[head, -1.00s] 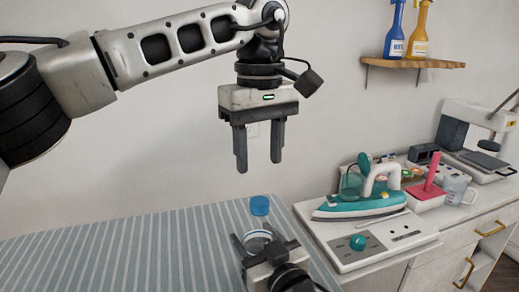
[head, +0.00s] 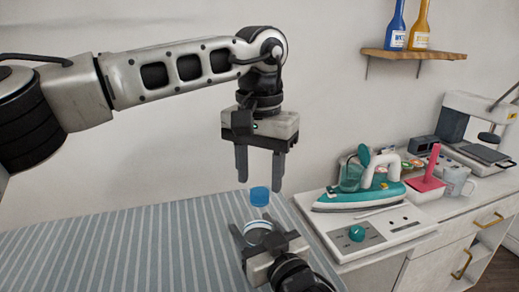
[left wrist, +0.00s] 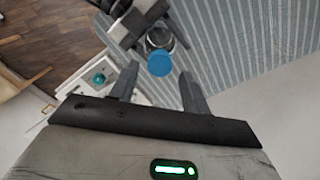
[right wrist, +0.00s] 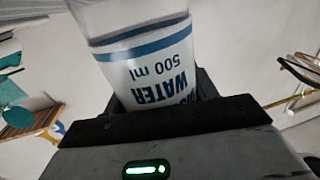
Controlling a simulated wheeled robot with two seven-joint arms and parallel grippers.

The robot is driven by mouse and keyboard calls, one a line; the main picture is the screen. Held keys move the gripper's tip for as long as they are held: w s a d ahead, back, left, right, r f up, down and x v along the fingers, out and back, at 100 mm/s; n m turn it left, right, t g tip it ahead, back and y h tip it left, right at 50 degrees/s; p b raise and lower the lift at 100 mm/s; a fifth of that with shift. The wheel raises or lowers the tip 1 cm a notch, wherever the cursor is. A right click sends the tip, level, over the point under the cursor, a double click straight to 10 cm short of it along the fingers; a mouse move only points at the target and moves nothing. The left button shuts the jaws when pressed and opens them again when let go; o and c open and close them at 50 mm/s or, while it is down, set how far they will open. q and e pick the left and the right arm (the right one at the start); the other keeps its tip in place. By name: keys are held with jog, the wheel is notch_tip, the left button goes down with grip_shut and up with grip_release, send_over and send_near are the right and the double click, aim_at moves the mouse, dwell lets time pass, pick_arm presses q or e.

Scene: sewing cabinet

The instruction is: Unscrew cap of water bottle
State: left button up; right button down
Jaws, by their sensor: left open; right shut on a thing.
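The water bottle is clear with a blue cap (head: 259,196) on top; its body (head: 257,230) shows just below. My right gripper (head: 257,238) is shut on the bottle body and holds it upright. In the left wrist view the blue cap (left wrist: 160,63) lies beyond the two open fingers, near the middle of the gap.
A striped ironing surface (head: 120,250) lies left of and behind the bottle. To the right, a white cabinet top carries a teal iron (head: 355,195), a panel with a teal knob (head: 357,233) and a pink-handled item (head: 431,172). A wall shelf (head: 415,54) holds two spray bottles.

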aim_at(260, 195)
pick_arm(q)
jog(key=shift+f, duration=1.25)
pick_arm(e)
jog(key=shift+f, duration=0.1)
